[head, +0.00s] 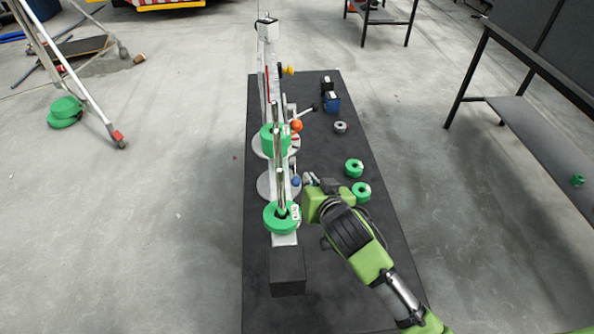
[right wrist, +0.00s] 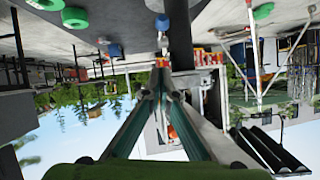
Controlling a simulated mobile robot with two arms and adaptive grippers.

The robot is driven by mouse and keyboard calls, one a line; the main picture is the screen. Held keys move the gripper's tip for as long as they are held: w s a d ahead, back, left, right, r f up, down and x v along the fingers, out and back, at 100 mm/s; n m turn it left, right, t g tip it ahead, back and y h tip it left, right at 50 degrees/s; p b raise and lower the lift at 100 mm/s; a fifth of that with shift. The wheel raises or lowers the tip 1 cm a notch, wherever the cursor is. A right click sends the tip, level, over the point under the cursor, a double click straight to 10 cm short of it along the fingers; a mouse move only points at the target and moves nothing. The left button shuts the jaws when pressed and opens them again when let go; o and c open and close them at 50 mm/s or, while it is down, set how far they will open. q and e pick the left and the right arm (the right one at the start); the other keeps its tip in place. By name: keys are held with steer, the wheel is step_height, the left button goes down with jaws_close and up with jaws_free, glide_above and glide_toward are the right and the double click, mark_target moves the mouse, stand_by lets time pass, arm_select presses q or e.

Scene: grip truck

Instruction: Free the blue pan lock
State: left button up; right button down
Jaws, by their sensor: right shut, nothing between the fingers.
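The blue pan lock (head: 296,181) is a small blue knob on the grip rig (head: 279,185), beside its lower round pan plate (head: 266,186). A blue knob, probably the same one, shows in the right wrist view (right wrist: 162,22), just beyond the fingertips. My right gripper (head: 309,180) is beside the knob, on its right, with a small gap in the head view. Its long fingers (right wrist: 161,64) meet at the tips, shut and empty. The contact between fingertips and knob cannot be made out. My left gripper is not in view.
An orange knob (head: 296,125) and a yellow knob (head: 288,70) sit higher on the rig. Green weights are stacked on the rig's rods (head: 279,217). Loose green weights (head: 354,168), a grey ring (head: 340,127) and a blue block (head: 332,103) lie on the black mat (head: 385,255).

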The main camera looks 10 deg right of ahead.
glide_above(298, 184)
steer(key=s+d, duration=0.1)
step_height(298, 184, down, 4)
steer(key=r, duration=0.1)
steer(key=f, duration=0.2)
steer(key=w+f, duration=0.1)
steer(key=shift+w+a+f, duration=0.1)
steer(key=shift+a+f, duration=0.15)
steer(key=shift+w+a+f, duration=0.15)
steer(key=shift+w+f, duration=0.05)
steer(key=shift+f, duration=0.4)
steer(key=shift+s+f, duration=0.1)
steer(key=shift+f, duration=0.25)
steer(key=shift+f+b, duration=0.9)
steer(key=shift+f, duration=0.55)
steer(key=shift+w+f+b, duration=0.45)
steer(key=shift+f+b, duration=0.05)
steer(key=shift+f, duration=0.2)
steer(key=shift+w+f+b, duration=0.4)
steer(key=shift+f+b, duration=0.05)
steer(key=shift+f, duration=0.25)
steer(key=shift+b+x, duration=0.4)
steer(key=shift+x, duration=0.55)
steer(key=shift+f, duration=0.2)
steer(key=shift+r, duration=0.15)
